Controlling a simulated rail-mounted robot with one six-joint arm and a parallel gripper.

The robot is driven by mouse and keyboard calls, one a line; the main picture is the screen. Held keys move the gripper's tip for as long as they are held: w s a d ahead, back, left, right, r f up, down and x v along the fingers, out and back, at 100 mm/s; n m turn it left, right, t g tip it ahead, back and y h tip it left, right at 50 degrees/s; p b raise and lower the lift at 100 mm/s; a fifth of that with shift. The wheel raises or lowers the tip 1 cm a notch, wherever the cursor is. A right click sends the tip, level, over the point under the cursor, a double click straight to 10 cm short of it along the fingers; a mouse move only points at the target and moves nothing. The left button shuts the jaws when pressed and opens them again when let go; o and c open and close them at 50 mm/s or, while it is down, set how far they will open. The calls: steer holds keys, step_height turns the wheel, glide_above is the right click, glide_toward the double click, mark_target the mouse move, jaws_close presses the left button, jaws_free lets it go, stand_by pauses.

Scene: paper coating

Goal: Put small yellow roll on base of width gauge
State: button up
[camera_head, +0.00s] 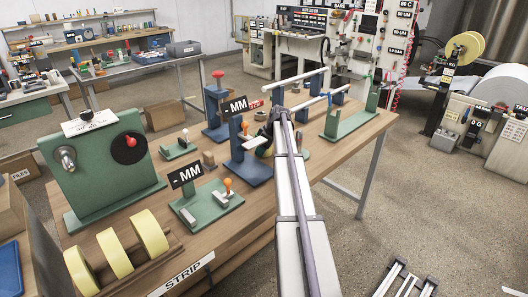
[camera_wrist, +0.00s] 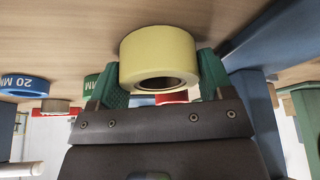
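The small yellow roll (camera_wrist: 158,58) sits between the green fingers of my gripper (camera_wrist: 160,88) in the wrist view. The fingers flank it closely on both sides and appear to grip it. In the head view my gripper (camera_head: 266,140) is over the middle of the bench, mostly hidden behind my arm. It is close beside a blue stand (camera_head: 256,172) with a black "- MM" sign. A green base (camera_head: 207,205) with another "- MM" sign and an orange knob stands nearer the front. I cannot tell from the signs which is the width gauge.
Three larger yellow rolls (camera_head: 118,253) lie at the bench's front left. A green machine (camera_head: 104,160) stands behind them. A blue stand with a red knob (camera_head: 217,105) and a long green stand (camera_head: 350,122) are farther back. A blue "20 MM" ring (camera_wrist: 22,84) shows left in the wrist view.

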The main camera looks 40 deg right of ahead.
steer(key=c, duration=0.3)
steer(key=shift+r, duration=0.1)
step_height(320, 180, up, 10)
steer(key=p, duration=1)
